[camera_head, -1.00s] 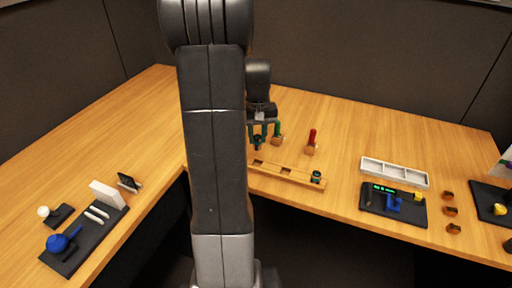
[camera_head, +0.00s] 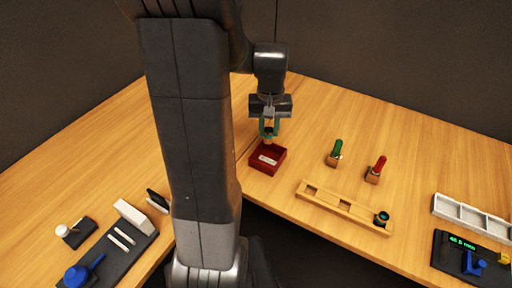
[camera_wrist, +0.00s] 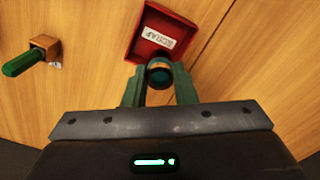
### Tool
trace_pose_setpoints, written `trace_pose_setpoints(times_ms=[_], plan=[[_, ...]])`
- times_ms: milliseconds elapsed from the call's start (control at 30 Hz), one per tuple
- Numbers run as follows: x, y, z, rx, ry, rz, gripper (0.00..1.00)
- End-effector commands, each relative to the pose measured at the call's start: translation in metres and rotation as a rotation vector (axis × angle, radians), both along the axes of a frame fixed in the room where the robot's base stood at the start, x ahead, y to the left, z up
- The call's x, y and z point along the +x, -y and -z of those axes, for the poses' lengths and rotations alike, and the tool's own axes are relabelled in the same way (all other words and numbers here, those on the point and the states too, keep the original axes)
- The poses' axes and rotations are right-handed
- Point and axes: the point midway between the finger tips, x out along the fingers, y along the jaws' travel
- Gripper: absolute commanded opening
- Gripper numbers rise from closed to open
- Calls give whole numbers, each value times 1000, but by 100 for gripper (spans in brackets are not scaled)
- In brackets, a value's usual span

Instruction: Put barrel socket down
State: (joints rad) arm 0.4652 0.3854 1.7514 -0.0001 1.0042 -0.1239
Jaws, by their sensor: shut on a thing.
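In the wrist view the socket sits between the green fingertips (camera_wrist: 160,80). The gripper points down and holds the socket over the back part of a red tray (camera_head: 252,160) or just behind it; the exact height is hard to tell. The tray also shows in the wrist view (camera_wrist: 138,36), with a white label that seems to read SCRAP. It looks empty apart from the label.
A wooden rack (camera_head: 325,199) right of the tray has two empty pockets and a similar dark socket (camera_head: 382,217) at its right end. Green-handled (camera_head: 337,148) and red-handled (camera_head: 378,165) tools stand in wooden blocks behind it. A white divided tray (camera_head: 470,216) is far right.

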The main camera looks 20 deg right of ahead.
Motion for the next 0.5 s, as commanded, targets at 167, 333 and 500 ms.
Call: trace_pose_setpoints(times_ms=[167, 333, 500], plan=[[-1, 0, 35, 3, -5, 0, 2], [0, 0, 51, 1, -3, -1, 2], [0, 0, 75, 2, -3, -1, 2]])
